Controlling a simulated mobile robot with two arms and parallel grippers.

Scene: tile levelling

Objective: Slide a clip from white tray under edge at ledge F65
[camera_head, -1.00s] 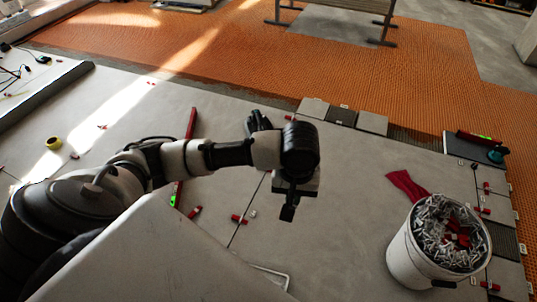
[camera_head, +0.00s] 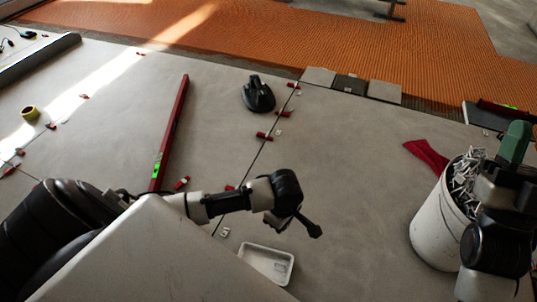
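The white tray (camera_head: 266,263) lies on the floor at the bottom centre, with pale contents too small to make out. My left gripper (camera_head: 314,230) hangs above the floor, up and to the right of the tray; its finger opening cannot be made out. My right gripper (camera_head: 515,180) is at the right edge, in front of the white bucket, beside a green object (camera_head: 515,142); I cannot tell if it holds it. A tile seam (camera_head: 258,150) runs down towards the tray, with red pieces (camera_head: 263,137) along it. No label F65 is legible.
The white bucket (camera_head: 430,225), full of pale clips, stands at the right. A red cloth (camera_head: 427,156), a long red level (camera_head: 170,135) and a black tool (camera_head: 257,95) lie on the tiles.

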